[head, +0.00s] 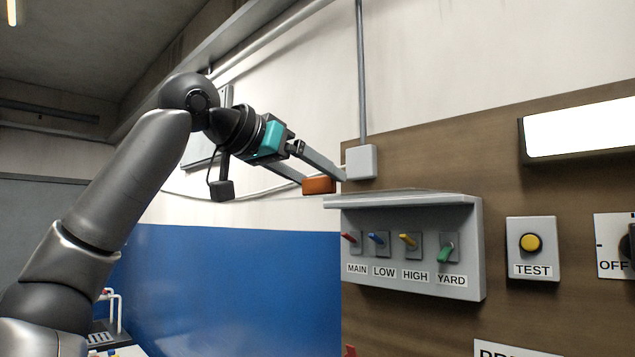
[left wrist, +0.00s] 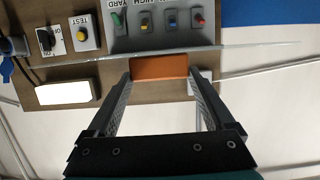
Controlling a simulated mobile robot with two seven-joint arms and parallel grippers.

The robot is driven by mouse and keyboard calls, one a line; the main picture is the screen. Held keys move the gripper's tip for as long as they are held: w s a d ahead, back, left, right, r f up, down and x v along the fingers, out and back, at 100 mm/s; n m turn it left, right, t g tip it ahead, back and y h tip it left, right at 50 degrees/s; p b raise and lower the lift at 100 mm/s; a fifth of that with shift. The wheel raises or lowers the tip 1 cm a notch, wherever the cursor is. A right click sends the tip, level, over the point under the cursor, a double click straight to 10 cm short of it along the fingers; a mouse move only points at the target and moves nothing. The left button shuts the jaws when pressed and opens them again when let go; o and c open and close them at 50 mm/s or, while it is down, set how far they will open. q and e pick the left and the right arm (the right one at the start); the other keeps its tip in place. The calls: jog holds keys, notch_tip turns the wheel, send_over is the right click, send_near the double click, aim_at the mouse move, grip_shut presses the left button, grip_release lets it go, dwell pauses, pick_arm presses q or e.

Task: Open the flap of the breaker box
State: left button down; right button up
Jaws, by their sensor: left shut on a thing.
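The grey breaker box (head: 470,270) is on the brown board, with its row of labelled switches exposed. Its flap (head: 430,198) is swung up and sticks out above the switches, seen nearly edge-on. The orange handle (head: 319,185) is at the flap's outer left end in the head view. My left gripper (head: 322,178) is shut on this handle. In the left wrist view the orange handle (left wrist: 159,68) fills the gap between the two fingertips of my left gripper (left wrist: 160,76). The handle's join to the flap is unclear. My right gripper is in neither view.
The red MAIN, blue LOW, yellow HIGH and green YARD levers (head: 446,252) project below the flap. A TEST button box (head: 531,266) and a lit lamp (head: 580,130) are to the right. A small grey junction box (head: 361,162) sits just above the flap.

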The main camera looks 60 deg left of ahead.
pick_arm(q)
jog(key=shift+w+r+g, duration=0.2)
jog(key=shift+r+g, duration=0.25)
jog(key=shift+g, duration=0.05)
jog(key=shift+h, duration=0.3)
jog(key=shift+c, duration=0.2)
grip_release()
jog(key=shift+o, duration=0.2)
jog(key=shift+w+a, duration=0.1)
jog(key=shift+w, duration=0.1)
jog(key=v, duration=1.5)
jog(key=shift+s+r, duration=0.1)
